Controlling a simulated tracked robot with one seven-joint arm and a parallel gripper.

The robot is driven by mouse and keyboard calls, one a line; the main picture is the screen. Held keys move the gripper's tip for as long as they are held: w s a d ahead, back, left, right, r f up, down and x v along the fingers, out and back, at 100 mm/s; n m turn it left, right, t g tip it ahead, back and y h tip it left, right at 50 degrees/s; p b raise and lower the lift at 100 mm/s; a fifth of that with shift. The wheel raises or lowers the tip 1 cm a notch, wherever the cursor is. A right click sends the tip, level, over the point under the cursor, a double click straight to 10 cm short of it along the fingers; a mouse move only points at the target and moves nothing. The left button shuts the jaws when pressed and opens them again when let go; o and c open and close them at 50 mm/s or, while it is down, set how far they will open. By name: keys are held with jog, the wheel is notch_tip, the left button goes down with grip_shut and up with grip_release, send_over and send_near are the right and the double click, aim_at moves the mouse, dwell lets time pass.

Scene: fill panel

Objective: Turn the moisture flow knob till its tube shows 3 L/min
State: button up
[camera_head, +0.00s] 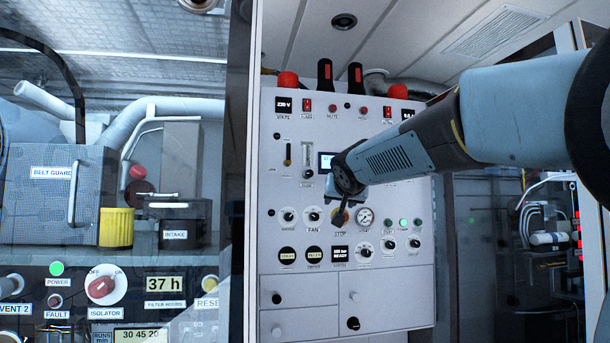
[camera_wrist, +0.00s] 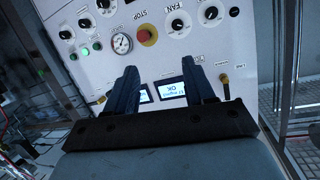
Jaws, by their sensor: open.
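A pale panel (camera_head: 330,130) stands ahead of me. A narrow flow tube (camera_head: 308,154) is mounted upright on its upper left part, with a small dark knob (camera_head: 308,174) at its foot. Its label and reading are too small to make out. My gripper (camera_head: 341,218) is in front of the panel, right of and below the tube, near the red STOP button. In the wrist view, which shows the panel upside down, my gripper (camera_wrist: 165,73) has its fingers spread with nothing between them. The tube and knob cannot be made out there; the right finger hides part of that area.
A lit display (camera_head: 326,160) is right of the tube, partly behind my arm. The STOP button (camera_wrist: 147,35), a round gauge (camera_wrist: 122,43) and the FAN knob (camera_wrist: 178,25) are close to my fingers.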

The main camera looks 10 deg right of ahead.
aim_at(310, 174)
jog(key=w+a+r+t+y, duration=0.2)
jog(key=w+a+r+t, duration=0.1)
jog(key=w+r, duration=0.75)
jog(key=w, duration=0.9)
jog(key=w+d+f, duration=0.1)
jog(key=w, duration=0.3)
jog(key=shift+w, duration=0.35)
jog(key=shift+a, duration=0.1)
grip_shut()
